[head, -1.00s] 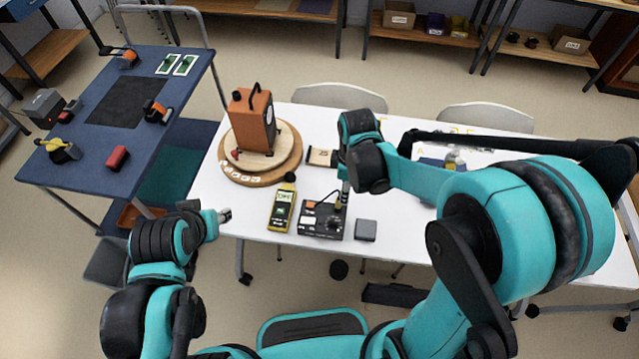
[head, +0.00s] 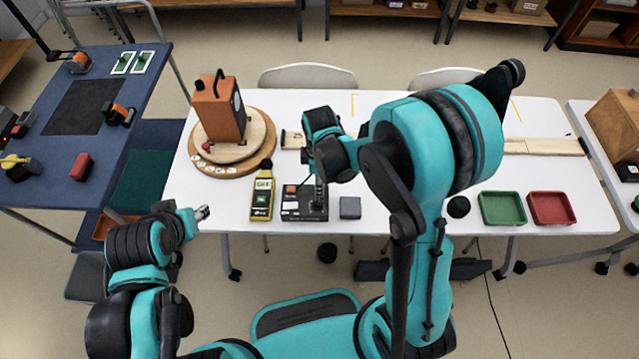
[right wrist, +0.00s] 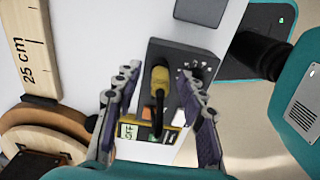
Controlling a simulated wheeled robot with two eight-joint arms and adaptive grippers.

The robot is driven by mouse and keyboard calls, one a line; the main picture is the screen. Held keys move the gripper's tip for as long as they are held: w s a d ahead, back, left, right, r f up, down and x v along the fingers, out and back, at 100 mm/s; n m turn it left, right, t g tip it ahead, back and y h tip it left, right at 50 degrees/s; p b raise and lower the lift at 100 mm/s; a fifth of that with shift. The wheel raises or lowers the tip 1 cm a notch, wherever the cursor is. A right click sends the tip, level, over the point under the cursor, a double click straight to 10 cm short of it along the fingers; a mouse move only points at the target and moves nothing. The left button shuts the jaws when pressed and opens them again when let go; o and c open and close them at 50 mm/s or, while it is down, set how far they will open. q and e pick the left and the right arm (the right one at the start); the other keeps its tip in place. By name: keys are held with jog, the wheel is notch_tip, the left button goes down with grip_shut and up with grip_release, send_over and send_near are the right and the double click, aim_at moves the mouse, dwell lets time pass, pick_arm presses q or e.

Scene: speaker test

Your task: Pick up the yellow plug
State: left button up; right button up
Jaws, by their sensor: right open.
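The yellow plug (right wrist: 160,82) stands on the top of a black box (right wrist: 178,55) in the right wrist view, with a dark cable running from it. My right gripper (right wrist: 158,73) is open, with one finger on each side of the plug and visible gaps between. In the head view my right gripper (head: 319,192) is over the right part of the black box (head: 292,211), and the plug is hidden there behind it. My left gripper (head: 202,213) is near the table's front left corner, away from the box; its jaws are too small to read.
A yellow meter (head: 262,198) stands left of the box, and a grey block (head: 350,208) right of it. An orange case (head: 218,112) sits on a round wooden stand (head: 196,160). Green (head: 502,208) and red (head: 551,208) trays lie at the white table's (head: 400,220) right.

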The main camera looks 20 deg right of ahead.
grip_shut()
jog(key=shift+r, duration=0.15)
